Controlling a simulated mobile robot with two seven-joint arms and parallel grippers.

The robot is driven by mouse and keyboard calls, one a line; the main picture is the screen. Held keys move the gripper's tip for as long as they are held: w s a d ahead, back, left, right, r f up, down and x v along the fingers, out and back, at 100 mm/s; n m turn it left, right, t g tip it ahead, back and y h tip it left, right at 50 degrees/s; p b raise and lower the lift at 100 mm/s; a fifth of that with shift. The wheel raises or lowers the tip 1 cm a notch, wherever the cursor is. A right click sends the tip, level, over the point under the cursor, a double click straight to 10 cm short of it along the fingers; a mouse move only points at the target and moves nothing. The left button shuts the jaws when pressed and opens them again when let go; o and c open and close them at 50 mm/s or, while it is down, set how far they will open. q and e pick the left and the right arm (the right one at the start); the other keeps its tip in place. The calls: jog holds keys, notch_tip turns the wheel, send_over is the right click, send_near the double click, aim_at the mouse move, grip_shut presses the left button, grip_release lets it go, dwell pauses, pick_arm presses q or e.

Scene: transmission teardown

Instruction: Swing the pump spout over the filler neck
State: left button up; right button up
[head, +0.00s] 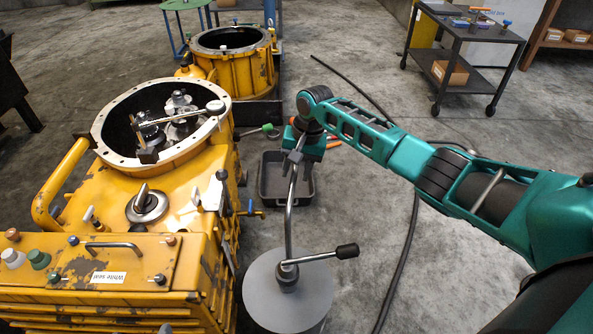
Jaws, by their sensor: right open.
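The pump is a grey drum (262,290) standing on the floor, with a lever ending in a black handle (346,251). Its bent metal spout (291,205) rises from the drum top, and its upper end reaches my right gripper. My right gripper (297,154) points down at that upper end, jaws open; whether the jaws touch the spout is hard to tell. A round metal fitting, which looks like the filler neck (147,206), sits on top of the yellow housing to the left, apart from the spout. My left gripper is out of view.
The yellow transmission housing (100,250) fills the left, with an open ring (105,125) holding gears. A black tray (272,190) lies on the floor behind the pump. A dark cart (470,30) stands at back right. A black hose crosses the floor.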

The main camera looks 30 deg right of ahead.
grip_shut()
dwell(0.3)
dwell(0.4)
